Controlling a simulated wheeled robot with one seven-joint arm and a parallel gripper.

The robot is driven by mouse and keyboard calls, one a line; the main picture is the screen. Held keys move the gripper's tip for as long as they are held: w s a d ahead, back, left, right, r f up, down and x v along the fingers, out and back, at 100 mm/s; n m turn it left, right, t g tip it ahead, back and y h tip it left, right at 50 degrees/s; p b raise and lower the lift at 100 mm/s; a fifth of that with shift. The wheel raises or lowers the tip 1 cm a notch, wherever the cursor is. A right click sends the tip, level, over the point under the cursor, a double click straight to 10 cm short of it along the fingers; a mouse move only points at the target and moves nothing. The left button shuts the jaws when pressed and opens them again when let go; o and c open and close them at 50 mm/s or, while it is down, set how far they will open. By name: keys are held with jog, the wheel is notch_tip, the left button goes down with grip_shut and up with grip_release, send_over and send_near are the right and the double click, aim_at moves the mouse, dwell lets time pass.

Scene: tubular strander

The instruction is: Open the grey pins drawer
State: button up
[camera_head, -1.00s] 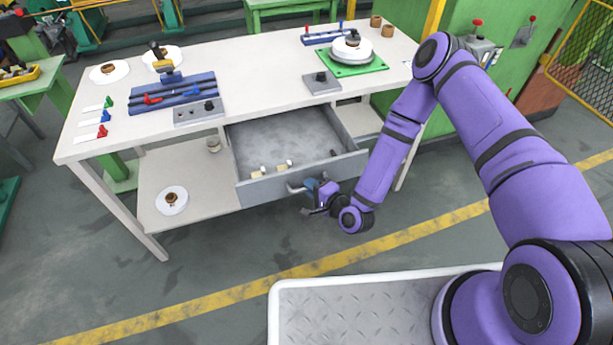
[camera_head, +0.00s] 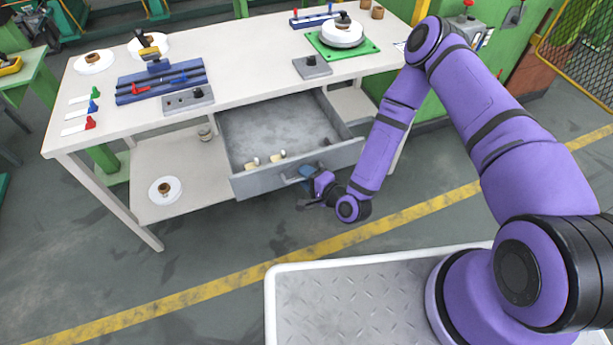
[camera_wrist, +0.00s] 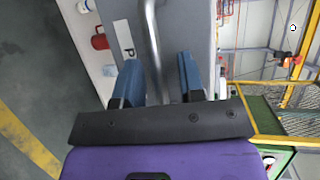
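The drawer (camera_head: 335,159) under the workbench is pulled well out, and its grey inside shows. In the head view two small cream-coloured pieces lie near its front. A bar handle (camera_head: 287,180) is on its front panel. In the wrist view the front panel (camera_wrist: 121,22) carries a label with a letter P, and the metal handle (camera_wrist: 152,40) runs between my two blue fingers. My gripper (camera_wrist: 158,82) is at the handle with its fingers apart, one on each side; gaps show beside the bar. In the head view my gripper (camera_head: 308,180) is partly hidden by my wrist.
The workbench top (camera_head: 255,75) holds a blue fixture (camera_head: 160,85), a green plate (camera_head: 368,48) with a white spool, and grey blocks. A lower shelf (camera_head: 190,165) carries a white disc. Open floor with a yellow line (camera_head: 420,208) lies in front of the drawer.

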jog(key=shift+s, duration=0.1)
jog(key=v, duration=1)
jog(key=shift+s+d, duration=0.2)
jog(key=shift+s, duration=0.05)
jog(key=shift+w+r, duration=0.1)
